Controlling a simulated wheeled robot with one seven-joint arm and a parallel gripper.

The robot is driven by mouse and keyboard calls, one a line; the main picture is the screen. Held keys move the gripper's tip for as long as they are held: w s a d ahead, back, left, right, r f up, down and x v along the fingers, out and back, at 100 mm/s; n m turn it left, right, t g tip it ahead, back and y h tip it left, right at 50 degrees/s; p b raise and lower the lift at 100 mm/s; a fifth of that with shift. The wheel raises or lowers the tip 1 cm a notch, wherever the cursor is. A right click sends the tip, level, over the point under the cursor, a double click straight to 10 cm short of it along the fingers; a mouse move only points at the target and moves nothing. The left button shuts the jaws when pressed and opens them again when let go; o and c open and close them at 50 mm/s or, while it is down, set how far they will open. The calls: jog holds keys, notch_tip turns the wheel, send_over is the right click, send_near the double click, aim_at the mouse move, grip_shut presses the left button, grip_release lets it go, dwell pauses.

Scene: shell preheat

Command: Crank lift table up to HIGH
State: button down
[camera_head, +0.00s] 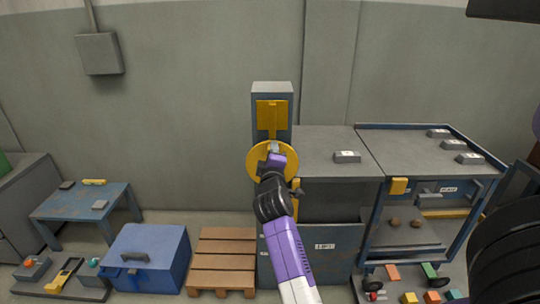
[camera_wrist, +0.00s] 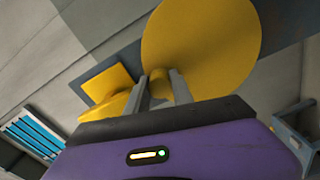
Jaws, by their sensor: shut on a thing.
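A yellow round crank wheel (camera_head: 254,161) is on the front of a grey column (camera_head: 272,89), below a yellow plate (camera_head: 271,112). My gripper (camera_head: 275,150) reaches up to the wheel's face and covers part of it. In the wrist view the wheel (camera_wrist: 205,35) fills the upper right. The two fingers of my gripper (camera_wrist: 161,88) are shut on a yellow crank knob (camera_wrist: 160,80) between them. The grey lift table top (camera_head: 315,150) extends right from the column, with a grey block (camera_head: 347,156) on it.
A blue-framed cart (camera_head: 415,152) with grey blocks on top stands right of the lift table. A wooden pallet (camera_head: 222,258), a blue chest (camera_head: 147,256) and a low blue table (camera_head: 75,205) stand left. Colored blocks (camera_head: 409,297) lie on a low tray at bottom right.

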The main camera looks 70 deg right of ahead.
jog(key=shift+s, duration=0.15)
jog(key=c, duration=1.1)
grip_release()
jog(key=b+v, duration=0.1)
jog(key=v, duration=0.6)
jog(key=shift+a, duration=0.4)
jog(key=shift+s, duration=0.1)
